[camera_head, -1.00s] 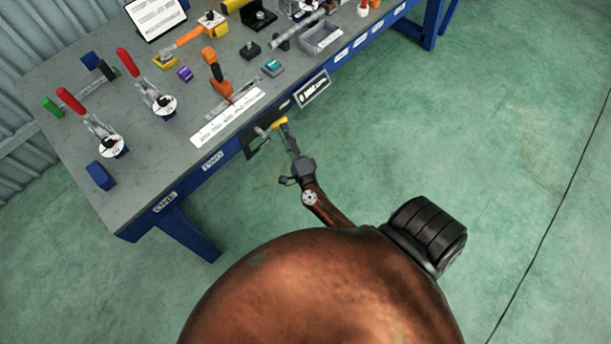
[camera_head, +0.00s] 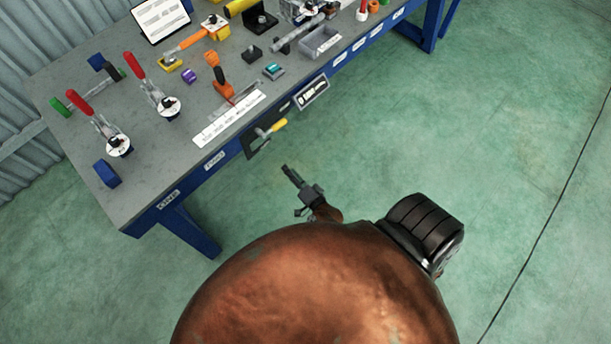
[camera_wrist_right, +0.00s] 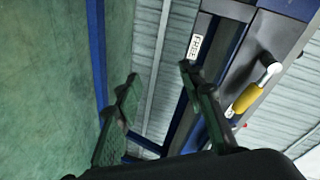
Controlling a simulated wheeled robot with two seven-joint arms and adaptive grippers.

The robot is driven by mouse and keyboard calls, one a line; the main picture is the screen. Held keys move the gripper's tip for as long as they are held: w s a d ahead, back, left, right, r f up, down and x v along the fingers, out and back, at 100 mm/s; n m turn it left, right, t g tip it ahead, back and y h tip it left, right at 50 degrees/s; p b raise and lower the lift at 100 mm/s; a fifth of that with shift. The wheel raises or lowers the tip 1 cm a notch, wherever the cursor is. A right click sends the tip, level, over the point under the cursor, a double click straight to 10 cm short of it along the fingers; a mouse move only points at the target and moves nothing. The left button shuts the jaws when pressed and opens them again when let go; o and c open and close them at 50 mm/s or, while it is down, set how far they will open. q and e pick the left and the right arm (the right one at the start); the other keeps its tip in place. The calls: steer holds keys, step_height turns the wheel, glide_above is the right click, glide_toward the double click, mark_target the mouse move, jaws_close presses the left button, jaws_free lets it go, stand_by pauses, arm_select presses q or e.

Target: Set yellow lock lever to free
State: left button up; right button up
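The yellow lock lever (camera_head: 279,125) is on a dark plate (camera_head: 252,143) on the table's front face. In the head view its yellow grip points up and to the right from a grey pivot. In the right wrist view the yellow grip (camera_wrist_right: 248,98) and its metal arm show at the right, near a label reading FREE (camera_wrist_right: 195,46). My right gripper (camera_head: 286,168) is below the lever in the head view and apart from it. In the wrist view its two fingers (camera_wrist_right: 158,80) are spread with nothing between them. My left gripper is not in view.
The blue-framed workbench (camera_head: 205,178) carries red-handled clamps (camera_head: 80,103), an orange-handled tool (camera_head: 222,88) and a grey bin (camera_head: 319,42). A framed sign (camera_head: 312,92) hangs on the front right of the lever. The green floor (camera_head: 450,130) in front is clear.

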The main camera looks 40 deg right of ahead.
arm_select(q)
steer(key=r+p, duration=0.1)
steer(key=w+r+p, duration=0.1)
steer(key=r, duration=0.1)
steer(key=shift+p, duration=0.35)
arm_select(e)
steer(key=s+a+f+n+g+y, duration=0.1)
steer(key=s+f+n+g, duration=0.3)
steer(key=s+f, duration=0.5)
step_height(320, 180, down, 4)
steer(key=shift+s+a+r+n+y, duration=0.3)
steer(key=shift+s+n+y, duration=0.15)
steer(key=shift+n, duration=0.35)
steer(key=shift+c, duration=0.4)
